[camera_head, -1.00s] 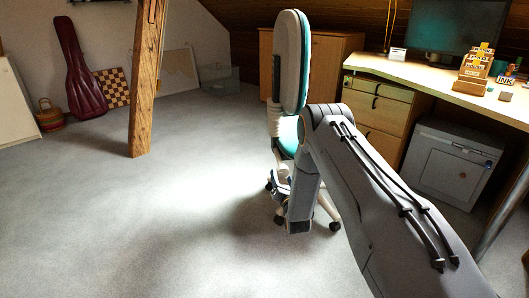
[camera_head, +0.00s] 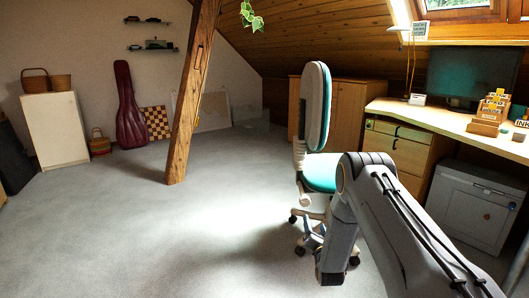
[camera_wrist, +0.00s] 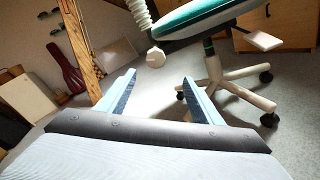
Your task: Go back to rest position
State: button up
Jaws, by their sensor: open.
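My gripper (camera_wrist: 160,98) shows in the wrist view with its two blue-grey fingers spread apart and nothing between them. Beyond the fingers are the grey floor and the office chair. In the head view my grey arm reaches in from the lower right and bends down in front of the chair; the fingers are hidden there. The office chair (camera_head: 318,105), with a green seat and pale base, stands just beyond the arm. It also shows in the wrist view (camera_wrist: 205,15), tilted, at the upper right. I cannot tell the exact gap between gripper and chair.
A timber brace (camera_head: 190,100) rises left of centre. The desk (camera_head: 450,122) with a monitor (camera_head: 470,75) and a grey cabinet (camera_head: 475,205) stand at the right. A guitar case (camera_head: 130,110), checkered board (camera_head: 157,122) and white cabinet (camera_head: 55,130) line the back left. The left floor is clear.

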jog(key=s+a+r+m+g+y, duration=0.1)
jog(key=a+r+m+g, duration=0.15)
jog(key=a, duration=0.45)
jog(key=s+a+r+m+g+y, duration=0.1)
jog(key=a+r+m, duration=0.15)
jog(key=a, duration=0.35)
jog(key=s+a+r+m+g+y, duration=0.1)
jog(key=s+a+r+m+g, duration=0.4)
jog(key=s, duration=0.5)
jog(key=s+a+r+m+g, duration=0.2)
jog(key=s+a+r+m, duration=0.15)
jog(key=s+a, duration=0.5)
jog(key=s+d+r+m+g+h, duration=0.1)
jog(key=s+r+m+g, duration=0.15)
jog(key=s, duration=0.95)
jog(key=s+d+r+m+g, duration=0.2)
jog(key=s+r+m, duration=0.1)
jog(key=s, duration=0.8)
jog(key=s+d+r+m+g+h, duration=0.1)
jog(key=s+r+m+g, duration=0.15)
jog(key=s, duration=0.95)
jog(key=d+r+m+p, duration=0.4)
jog(key=d+r+p, duration=0.6)
jog(key=r+p, duration=0.3)
jog(key=s+d+r+m+h+p, duration=0.1)
jog(key=d+r+m+p, duration=0.3)
jog(key=d+r+p, duration=0.7)
notch_tip(320, 180, up, 2)
jog(key=p, duration=0.3)
